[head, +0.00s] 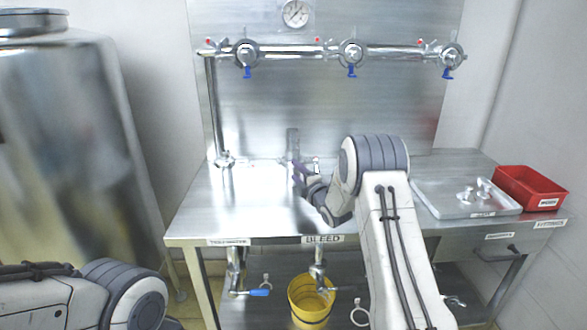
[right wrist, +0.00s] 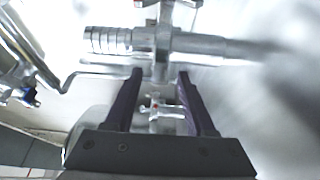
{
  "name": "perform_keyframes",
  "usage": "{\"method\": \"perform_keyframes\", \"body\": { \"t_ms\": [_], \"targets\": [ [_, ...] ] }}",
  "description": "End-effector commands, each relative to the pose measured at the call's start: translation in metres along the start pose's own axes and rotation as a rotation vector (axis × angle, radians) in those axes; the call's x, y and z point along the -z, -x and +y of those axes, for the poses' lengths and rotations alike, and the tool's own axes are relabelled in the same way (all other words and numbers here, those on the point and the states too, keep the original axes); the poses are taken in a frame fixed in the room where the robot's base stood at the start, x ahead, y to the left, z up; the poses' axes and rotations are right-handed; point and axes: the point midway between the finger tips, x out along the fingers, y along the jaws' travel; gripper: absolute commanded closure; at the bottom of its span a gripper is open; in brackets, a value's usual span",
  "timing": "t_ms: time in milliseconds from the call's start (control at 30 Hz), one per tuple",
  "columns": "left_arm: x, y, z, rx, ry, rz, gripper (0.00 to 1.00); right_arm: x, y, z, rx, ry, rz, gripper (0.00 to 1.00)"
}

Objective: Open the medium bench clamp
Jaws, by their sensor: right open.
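Several metal clamp-like fittings show at the back of the steel bench (head: 190,225), and I cannot tell for sure which one is the medium bench clamp. A small one with a red tip (head: 316,163) stands just right of my right gripper (head: 297,168). In the right wrist view, a small metal fitting with a red spot (right wrist: 156,108) shows between the two dark fingers of my right gripper (right wrist: 160,76), which is open and not closed on it. A ribbed metal pipe fitting (right wrist: 108,40) crosses beyond the fingertips. My left gripper is out of view.
A steel pipe with several blue-handled valves (head: 352,54) runs along the back panel. A steel tray with parts (head: 430,202) and a red bin (head: 530,187) stand at right. A yellow bucket (head: 310,302) is below. The bench's left front is clear.

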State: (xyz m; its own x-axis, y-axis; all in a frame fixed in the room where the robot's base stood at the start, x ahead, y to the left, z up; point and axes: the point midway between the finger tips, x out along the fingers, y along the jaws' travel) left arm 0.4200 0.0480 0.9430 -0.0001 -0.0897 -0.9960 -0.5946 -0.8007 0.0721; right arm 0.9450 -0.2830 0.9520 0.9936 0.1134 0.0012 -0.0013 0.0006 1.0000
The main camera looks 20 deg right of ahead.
Motion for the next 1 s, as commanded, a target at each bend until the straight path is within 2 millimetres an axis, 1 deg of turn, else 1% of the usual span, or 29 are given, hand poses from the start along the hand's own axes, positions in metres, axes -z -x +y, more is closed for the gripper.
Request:
{"method": "perform_keyframes", "body": {
  "t_ms": [33,100,200,300,533,567,600,667,700,1000],
  "targets": [
    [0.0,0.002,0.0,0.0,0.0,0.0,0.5,0.0,-0.007,0.0,0.001,0.0,0.001,0.45],
    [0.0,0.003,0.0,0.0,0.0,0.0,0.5,0.0,-0.013,0.0,0.0,0.001,0.001,0.45],
    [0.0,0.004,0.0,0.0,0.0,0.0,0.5,0.0,-0.02,0.0,0.001,0.0,0.0,0.45],
    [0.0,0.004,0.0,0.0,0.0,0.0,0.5,0.0,-0.023,0.0,0.0,0.0,-0.001,0.45],
    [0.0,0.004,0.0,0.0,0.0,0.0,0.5,0.0,-0.023,0.0,0.001,-0.001,-0.001,0.45],
    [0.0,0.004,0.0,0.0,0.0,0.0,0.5,0.0,-0.023,0.0,0.001,-0.001,-0.001,0.53],
    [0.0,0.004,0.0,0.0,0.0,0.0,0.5,0.0,-0.023,0.0,0.001,-0.001,-0.001,0.68],
    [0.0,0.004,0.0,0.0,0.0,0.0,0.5,0.0,-0.023,0.0,0.001,-0.001,-0.001,0.91],
    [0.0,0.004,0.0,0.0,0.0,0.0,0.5,0.0,-0.023,0.0,0.001,-0.001,-0.001,1.0],
    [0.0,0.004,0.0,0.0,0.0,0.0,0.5,0.0,-0.023,-0.001,0.002,-0.001,-0.001,1.0]
  ]
}}
